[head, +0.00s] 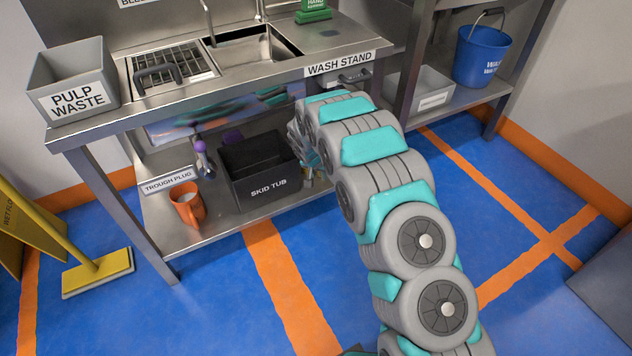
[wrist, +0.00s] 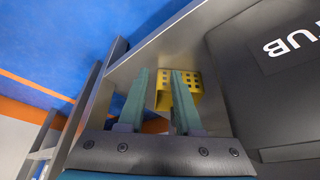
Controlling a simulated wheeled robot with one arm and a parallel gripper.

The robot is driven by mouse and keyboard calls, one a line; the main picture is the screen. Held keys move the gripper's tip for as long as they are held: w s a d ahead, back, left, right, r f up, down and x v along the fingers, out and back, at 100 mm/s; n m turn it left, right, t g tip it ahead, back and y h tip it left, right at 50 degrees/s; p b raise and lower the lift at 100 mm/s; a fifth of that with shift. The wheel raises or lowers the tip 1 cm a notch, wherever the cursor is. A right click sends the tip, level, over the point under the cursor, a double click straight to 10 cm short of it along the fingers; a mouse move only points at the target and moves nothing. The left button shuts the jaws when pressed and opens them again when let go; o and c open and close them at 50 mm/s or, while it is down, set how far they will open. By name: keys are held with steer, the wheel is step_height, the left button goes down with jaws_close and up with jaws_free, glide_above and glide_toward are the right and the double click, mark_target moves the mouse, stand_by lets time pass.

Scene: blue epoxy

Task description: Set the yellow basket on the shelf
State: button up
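The yellow basket (wrist: 188,82), with square holes in its wall, shows in the wrist view just beyond my fingertips. It is close to the steel shelf, but I cannot tell whether it rests on it. My gripper (wrist: 160,72) has its two teal fingers apart, with a gap between them. The right finger overlaps the basket in the picture; the left finger is beside its left edge, and no clear grip shows. The lower shelf (head: 225,229) of the wash stand also shows in the wrist view (wrist: 190,42).
A black skid tub (head: 262,180) stands on the shelf, close to my gripper in the wrist view (wrist: 262,95). An orange mug (head: 187,208) is near the shelf's left front. The counter (head: 230,82) lies above. A blue bucket (head: 482,55) is on the right rack.

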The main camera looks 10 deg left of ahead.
steer(key=shift+s+a, duration=0.15)
steer(key=shift+s, duration=0.6)
steer(key=shift+s+a, duration=0.1)
steer(key=shift+s, duration=0.6)
steer(key=shift+d, duration=0.1)
steer(key=s+d+r+g+h, duration=0.2)
steer(key=s+d+r+g, duration=0.1)
steer(key=s+d+r, duration=1.65)
steer(key=s+d+r+g+y, duration=0.1)
steer(key=s+r, duration=0.2)
steer(key=s, duration=0.7)
steer(key=s+d+r+n+g+y, duration=0.1)
steer(key=s+r, duration=0.2)
steer(key=s, duration=0.7)
steer(key=s+r+n+g, duration=0.1)
steer(key=s+r, duration=0.2)
steer(key=s, duration=0.7)
steer(key=shift+s+d+r+y, duration=0.25)
steer(key=shift+d+r+y, duration=0.05)
steer(key=shift+d+y, duration=0.1)
